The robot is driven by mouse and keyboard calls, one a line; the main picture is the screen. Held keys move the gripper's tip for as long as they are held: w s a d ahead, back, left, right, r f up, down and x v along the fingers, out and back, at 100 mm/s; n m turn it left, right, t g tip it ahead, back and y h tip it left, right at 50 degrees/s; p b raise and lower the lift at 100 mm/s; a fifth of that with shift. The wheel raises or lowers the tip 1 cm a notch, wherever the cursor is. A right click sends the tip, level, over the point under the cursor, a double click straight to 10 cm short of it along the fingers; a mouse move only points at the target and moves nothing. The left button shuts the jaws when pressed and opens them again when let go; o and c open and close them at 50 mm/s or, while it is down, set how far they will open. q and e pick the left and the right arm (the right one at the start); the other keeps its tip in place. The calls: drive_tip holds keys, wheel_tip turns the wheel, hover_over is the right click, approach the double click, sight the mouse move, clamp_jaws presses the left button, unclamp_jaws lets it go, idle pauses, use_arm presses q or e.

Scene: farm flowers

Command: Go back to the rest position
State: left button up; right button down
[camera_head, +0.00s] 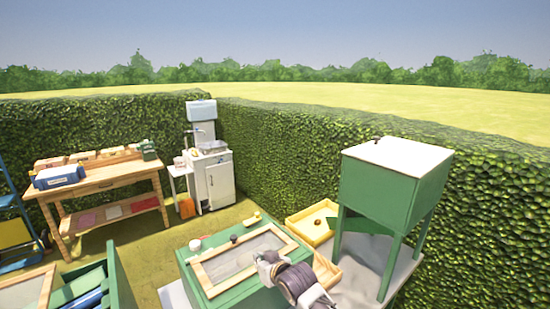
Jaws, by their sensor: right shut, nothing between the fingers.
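My right gripper (264,257) shows at the bottom centre of the head view, with my grey arm running down to the lower right edge. It is over the front right part of a green box-shaped stand with a wood-framed grey panel (222,266) on top. The gripper is shut and I see nothing held in it. I cannot tell whether it touches the frame. My left gripper does not show.
A green cabinet on legs (378,188) stands close on the right, with a yellow tray (298,226) beside it. Small items lie on the stand's back edge. A wooden workbench (95,181) and white sink unit (214,178) stand farther back by the hedge. Grass between is open.

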drive_tip(key=s+d+f+m+g+h, duration=0.15)
drive_tip(key=s+d+f, duration=0.25)
drive_tip(key=s+d, duration=0.6)
drive_tip(key=s+d+f+m+g+h, duration=0.1)
drive_tip(key=s+d+f+g+h, duration=0.25)
drive_tip(key=s+d, duration=0.6)
drive_tip(key=s+d+f+m+g+h, duration=0.15)
drive_tip(key=s+d+f, duration=0.25)
drive_tip(key=s+d, duration=0.6)
drive_tip(key=s+a+f+g, duration=0.1)
drive_tip(key=s+f, duration=0.1)
drive_tip(key=f, duration=1.5)
drive_tip(key=s+a+f+g, duration=0.1)
drive_tip(key=s+f, duration=0.2)
drive_tip(key=f, duration=1.4)
drive_tip(key=s+d+f, duration=0.2)
drive_tip(key=s+f, duration=0.8)
drive_tip(key=s, duration=0.1)
drive_tip(key=s+d+f+n, duration=0.1)
drive_tip(key=s+f, duration=0.8)
drive_tip(key=s, duration=0.2)
drive_tip(key=shift+d+f+g+b, duration=0.35)
drive_tip(key=shift+d+f+b, duration=0.05)
